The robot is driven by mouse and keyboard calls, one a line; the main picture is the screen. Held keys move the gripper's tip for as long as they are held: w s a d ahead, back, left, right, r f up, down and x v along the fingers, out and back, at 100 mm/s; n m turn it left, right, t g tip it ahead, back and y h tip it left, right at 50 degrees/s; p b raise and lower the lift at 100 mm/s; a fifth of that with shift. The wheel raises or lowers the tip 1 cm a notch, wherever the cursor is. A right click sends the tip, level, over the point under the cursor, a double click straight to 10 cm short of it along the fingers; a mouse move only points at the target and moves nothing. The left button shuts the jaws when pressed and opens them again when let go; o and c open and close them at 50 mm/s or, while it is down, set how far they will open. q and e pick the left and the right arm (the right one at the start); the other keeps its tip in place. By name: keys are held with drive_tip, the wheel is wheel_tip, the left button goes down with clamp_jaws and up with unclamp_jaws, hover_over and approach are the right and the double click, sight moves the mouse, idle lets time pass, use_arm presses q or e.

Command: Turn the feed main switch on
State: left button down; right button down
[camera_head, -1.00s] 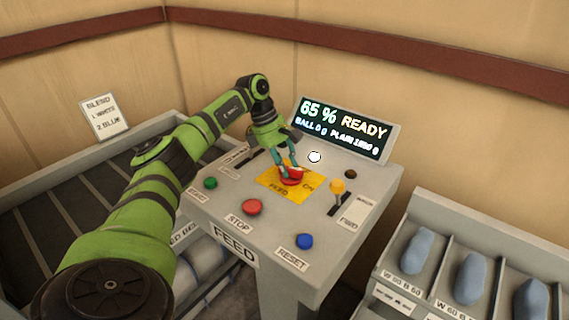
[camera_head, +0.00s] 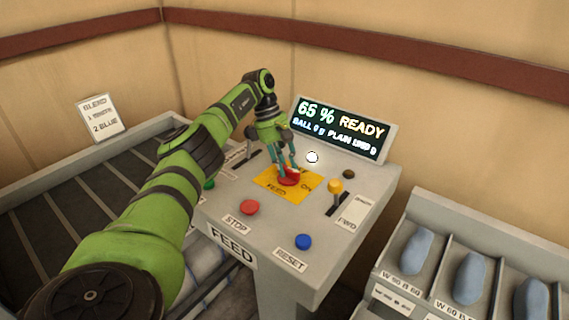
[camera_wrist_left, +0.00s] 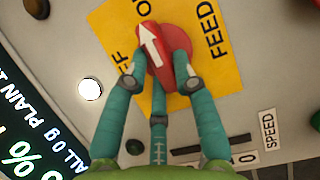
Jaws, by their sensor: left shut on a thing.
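The feed main switch is a red rotary knob (camera_head: 288,180) with a white arrow, on a yellow plate (camera_head: 268,184) on the sloped grey console. My left gripper (camera_head: 288,171) reaches down from behind it, its teal fingers closed around the knob's handle. In the left wrist view the red knob (camera_wrist_left: 177,58) sits between the fingertips of the left gripper (camera_wrist_left: 162,72). Its arrow points up and slightly left, toward the partly cut-off "O" lettering at the top. The fingers hide part of the "OFF" lettering. My right gripper is not in view.
A display (camera_head: 343,128) behind reads "65 % READY". A white lamp (camera_head: 312,157) is bright. Near the switch are a red stop button (camera_head: 249,208), a blue reset button (camera_head: 303,242) and a yellow-knobbed lever (camera_head: 336,187). Blue pillow-like pieces lie in the bins (camera_head: 405,273) at right.

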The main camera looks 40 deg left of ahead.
sight(286, 165)
use_arm(q)
drive_tip(key=shift+d, duration=0.15)
drive_tip(key=c, duration=1)
unclamp_jaws()
drive_tip(key=shift+r, duration=0.45)
wheel_tip(286, 165, up, 9)
drive_tip(key=shift+r, duration=0.1)
